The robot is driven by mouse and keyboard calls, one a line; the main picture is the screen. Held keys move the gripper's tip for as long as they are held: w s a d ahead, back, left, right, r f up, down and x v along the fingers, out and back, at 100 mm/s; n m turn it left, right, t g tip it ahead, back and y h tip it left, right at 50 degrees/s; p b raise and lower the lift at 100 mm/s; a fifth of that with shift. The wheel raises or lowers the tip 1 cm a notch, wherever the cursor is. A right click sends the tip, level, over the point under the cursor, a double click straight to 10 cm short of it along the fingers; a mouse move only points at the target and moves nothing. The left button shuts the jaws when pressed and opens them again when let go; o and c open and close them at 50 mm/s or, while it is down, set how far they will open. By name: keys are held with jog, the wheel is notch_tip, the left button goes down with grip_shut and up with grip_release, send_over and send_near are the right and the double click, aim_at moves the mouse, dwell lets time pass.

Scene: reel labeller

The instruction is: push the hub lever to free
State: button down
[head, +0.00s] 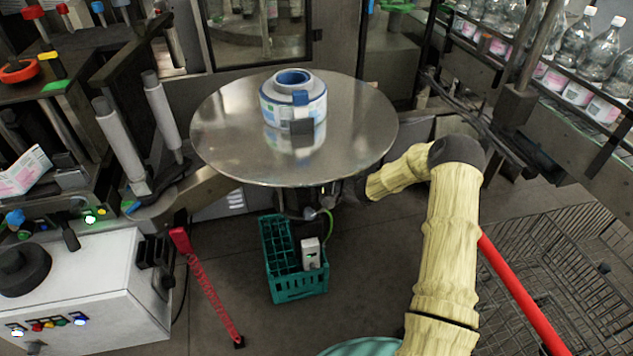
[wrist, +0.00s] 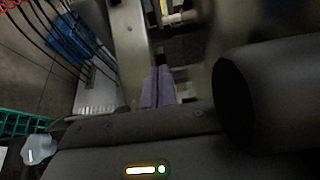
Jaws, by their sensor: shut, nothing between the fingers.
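A round steel disc (head: 225,145) fills the middle of the head view. A white and blue ring-shaped hub (head: 292,100) sits on it, with a blue block and a dark block on its near side. I cannot tell for sure which part is the hub lever. My arm, in a yellow cover, reaches from the lower right to the disc's underside, and its end is hidden there in the head view. In the wrist view my gripper (wrist: 157,88) shows as two purple fingers pressed together, empty, pointing at blurred metal parts beyond. Whether they touch anything I cannot tell.
A green crate (head: 297,285) with a white box (head: 310,253) stands on the floor below the disc. White rollers (head: 118,143) stand left of the disc. A white control cabinet (head: 90,285) is at lower left, a wire cart (head: 570,265) at right, bottles (head: 600,50) upper right.

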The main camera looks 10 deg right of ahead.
jog(key=shift+a+r, duration=0.1)
jog(key=shift+a, duration=0.1)
jog(key=b+v, duration=0.2)
jog(key=v, duration=1.2)
jog(key=shift+w+d, duration=0.2)
jog(key=shift+d, duration=0.1)
